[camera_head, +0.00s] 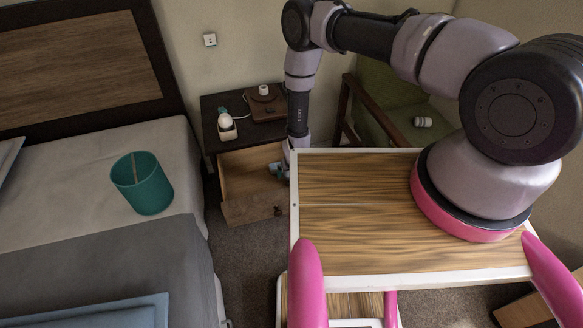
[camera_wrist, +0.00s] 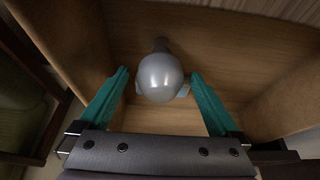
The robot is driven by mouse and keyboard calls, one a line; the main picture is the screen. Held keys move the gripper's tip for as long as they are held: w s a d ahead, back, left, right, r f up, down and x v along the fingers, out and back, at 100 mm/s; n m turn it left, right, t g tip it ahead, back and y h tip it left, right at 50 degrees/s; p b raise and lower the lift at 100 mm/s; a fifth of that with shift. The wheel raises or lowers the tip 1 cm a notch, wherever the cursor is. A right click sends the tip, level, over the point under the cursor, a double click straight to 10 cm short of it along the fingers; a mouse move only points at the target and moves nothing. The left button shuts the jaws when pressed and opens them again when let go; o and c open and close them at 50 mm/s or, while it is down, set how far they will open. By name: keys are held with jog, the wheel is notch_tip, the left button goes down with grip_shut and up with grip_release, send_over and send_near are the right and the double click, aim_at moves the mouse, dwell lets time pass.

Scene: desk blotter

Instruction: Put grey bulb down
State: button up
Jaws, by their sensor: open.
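The grey bulb (camera_wrist: 160,76) is in the wrist view, round end toward the camera, inside the open wooden drawer (camera_wrist: 224,38). My gripper (camera_wrist: 158,82) is open, with one teal finger on each side of the bulb. A gap shows between the bulb and the left finger; contact on the right side is unclear. In the head view my gripper (camera_head: 279,170) reaches down into the drawer (camera_head: 236,176) of the nightstand. The bulb cannot be made out there.
On the nightstand (camera_head: 210,108) stand a white bulb-like object (camera_head: 225,121) in a holder and a brown box (camera_head: 266,106) with a small white item. A teal bin (camera_head: 143,184) is on the bed (camera_head: 80,165). A green armchair (camera_head: 378,90) holds a white object (camera_head: 422,122).

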jog(key=v, duration=1.1)
jog(key=w+d+r+m, duration=0.15)
jog(key=w+r, duration=0.25)
jog(key=r, duration=0.8)
jog(key=w+d+r+m+t+y, duration=0.15)
jog(key=w+r, duration=0.25)
jog(key=r, duration=0.7)
jog(key=w+d+r+g+h, duration=0.15)
jog(key=w+r, duration=0.25)
jog(key=r, duration=0.8)
jog(key=s+d+r+m+t, duration=0.1)
jog(key=s+d+r, duration=0.3)
jog(key=r, duration=0.5)
jog(key=s+d+r+m+y, duration=0.1)
jog(key=s+d+r, duration=0.3)
jog(key=r, duration=0.5)
jog(key=s+d+r+t, duration=0.1)
jog(key=s+d+r, duration=0.3)
jog(key=r, duration=0.5)
jog(key=s+d+r+m, duration=0.1)
jog(key=s+d+r, duration=0.2)
jog(key=s, duration=0.4)
jog(key=s+d+r+m+t, duration=0.1)
jog(key=s+d+r, duration=0.3)
jog(key=s, duration=0.4)
jog(key=shift+s, duration=0.2)
jog(key=shift+c, duration=0.3)
